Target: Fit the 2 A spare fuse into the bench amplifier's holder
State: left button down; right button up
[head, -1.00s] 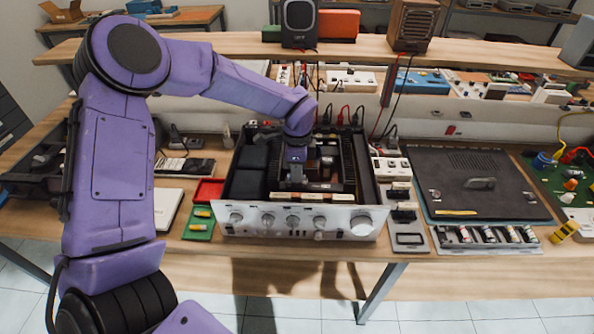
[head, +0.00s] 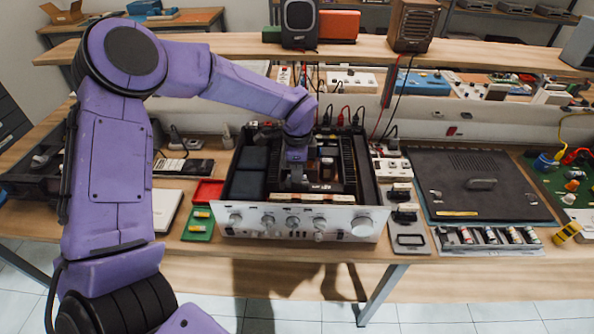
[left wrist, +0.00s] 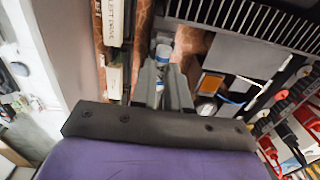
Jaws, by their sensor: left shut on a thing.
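The bench amplifier (head: 300,222) stands open on the bench, silver front panel with knobs facing me. My left gripper (head: 294,182) reaches down inside its chassis. In the left wrist view my left gripper (left wrist: 163,84) is shut on a small fuse (left wrist: 162,52) with a shiny, bluish end, which shows between and beyond the fingers. The fuse lies close above a copper-coloured board. The fuse holder cannot be made out clearly; the fingers cover that spot. I cannot tell whether the fuse touches it. My right gripper is not in view.
A grey rack (head: 488,239) with several colour-banded fuses is at right, in front of a dark lid (head: 478,185). Chassis walls and heatsink fins (left wrist: 250,22) crowd the gripper.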

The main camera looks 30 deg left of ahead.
pick_arm(q)
jog(key=shift+f+b, duration=0.85)
jog(key=shift+b, duration=0.05)
dwell(0.6)
jog(key=c, duration=1)
grip_release()
jog(key=shift+c, duration=0.2)
jog(key=shift+r, duration=0.15)
notch_tip(320, 180, up, 10)
jog(key=shift+f+b, duration=0.2)
jog(key=shift+b, duration=1)
jog(key=shift+r, duration=0.35)
